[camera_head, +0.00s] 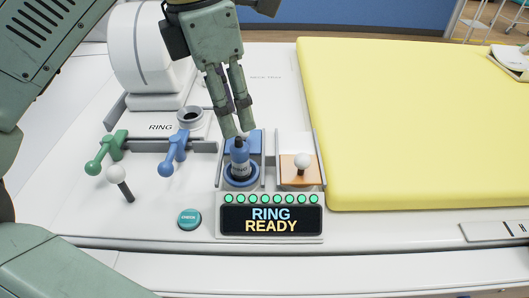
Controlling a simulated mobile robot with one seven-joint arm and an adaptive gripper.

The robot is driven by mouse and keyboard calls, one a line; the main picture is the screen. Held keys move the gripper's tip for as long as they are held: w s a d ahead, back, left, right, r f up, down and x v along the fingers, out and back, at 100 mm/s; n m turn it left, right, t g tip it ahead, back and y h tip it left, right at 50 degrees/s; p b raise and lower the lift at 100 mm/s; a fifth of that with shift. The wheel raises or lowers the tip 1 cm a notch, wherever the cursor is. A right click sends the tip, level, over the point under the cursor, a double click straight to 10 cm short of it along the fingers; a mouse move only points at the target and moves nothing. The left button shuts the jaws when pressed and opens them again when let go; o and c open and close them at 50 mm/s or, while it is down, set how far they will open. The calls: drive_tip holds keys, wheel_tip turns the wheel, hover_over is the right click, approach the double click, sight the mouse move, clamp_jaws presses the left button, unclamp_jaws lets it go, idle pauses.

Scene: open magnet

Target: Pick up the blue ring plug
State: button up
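The blue ring plug (240,160) stands upright in a round blue socket (241,181) on the console, just above the display. My gripper (236,132) comes down from the top of the picture, and its fingertips are right at the plug's dark top. The two fingers have a narrow gap between them higher up. The fingertips partly overlap the plug's top, so I cannot tell whether they touch or grip it.
An orange plate with a white knob (301,163) is close on the right. Blue (174,153) and green (107,151) levers, a white-knobbed stick (118,178) and a teal button (189,219) are on the left. The display (271,219) reads RING READY. A yellow pad (420,120) fills the right.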

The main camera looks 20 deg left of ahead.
sight(236, 146)
drive_tip(key=f, duration=0.5)
drive_tip(key=shift+d, duration=0.2)
drive_tip(key=f, duration=0.1)
drive_tip(key=f+p, duration=0.1)
drive_tip(key=f, duration=0.1)
drive_tip(key=f+p, duration=0.1)
drive_tip(key=f, duration=0.1)
drive_tip(key=shift+w+f, duration=0.15)
drive_tip(key=shift+w, duration=0.15)
clamp_jaws()
